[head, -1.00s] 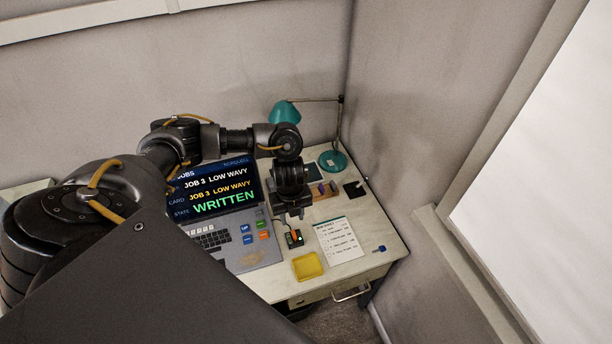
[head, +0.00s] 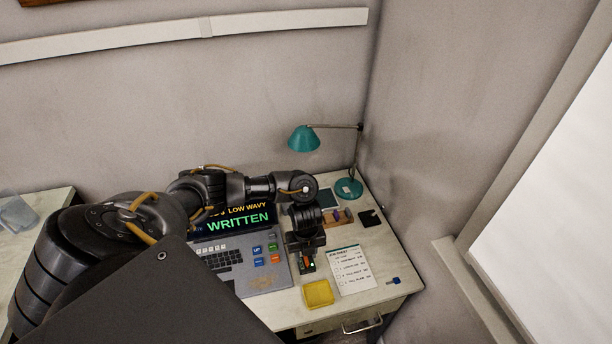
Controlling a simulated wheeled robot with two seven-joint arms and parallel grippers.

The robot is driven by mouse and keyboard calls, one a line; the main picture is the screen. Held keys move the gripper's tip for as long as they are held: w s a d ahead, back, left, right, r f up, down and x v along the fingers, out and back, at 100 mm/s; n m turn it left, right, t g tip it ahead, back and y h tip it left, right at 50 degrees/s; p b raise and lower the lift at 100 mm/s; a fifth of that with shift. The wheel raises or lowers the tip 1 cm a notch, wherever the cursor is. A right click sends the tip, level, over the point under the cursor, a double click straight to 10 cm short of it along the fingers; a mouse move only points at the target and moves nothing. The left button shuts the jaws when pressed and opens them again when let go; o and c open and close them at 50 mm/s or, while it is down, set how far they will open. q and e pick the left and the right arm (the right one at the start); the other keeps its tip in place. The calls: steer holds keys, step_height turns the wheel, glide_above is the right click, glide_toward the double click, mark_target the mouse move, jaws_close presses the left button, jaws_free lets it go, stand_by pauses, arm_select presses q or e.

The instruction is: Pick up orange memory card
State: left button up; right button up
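My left gripper (head: 306,250) points down at the desk, right over a small dark card reader (head: 308,268) with a green spot. A small bit of orange (head: 311,258), which looks like the orange memory card, shows at the reader's top just under the fingertips. The fingers are small and dark here, so I cannot tell whether they are open, shut or touching the card. Most of the card is hidden. My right gripper is not in view.
A laptop (head: 252,276) reading "WRITTEN" stands left of the gripper. A yellow tray (head: 318,293), a paper job sheet (head: 352,270) and a blue key-like item (head: 393,281) lie nearby. A teal lamp (head: 349,187) and a black square (head: 370,218) are behind.

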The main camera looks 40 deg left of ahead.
mark_target(306, 263)
arm_select(q)
step_height(306, 263, down, 3)
steer(key=shift+w+r, duration=0.1)
steer(key=shift+w, duration=0.05)
steer(key=shift+c, duration=0.6)
jaws_close()
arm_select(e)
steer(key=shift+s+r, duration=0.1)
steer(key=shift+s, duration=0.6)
arm_select(q)
steer(key=shift+r, duration=0.1)
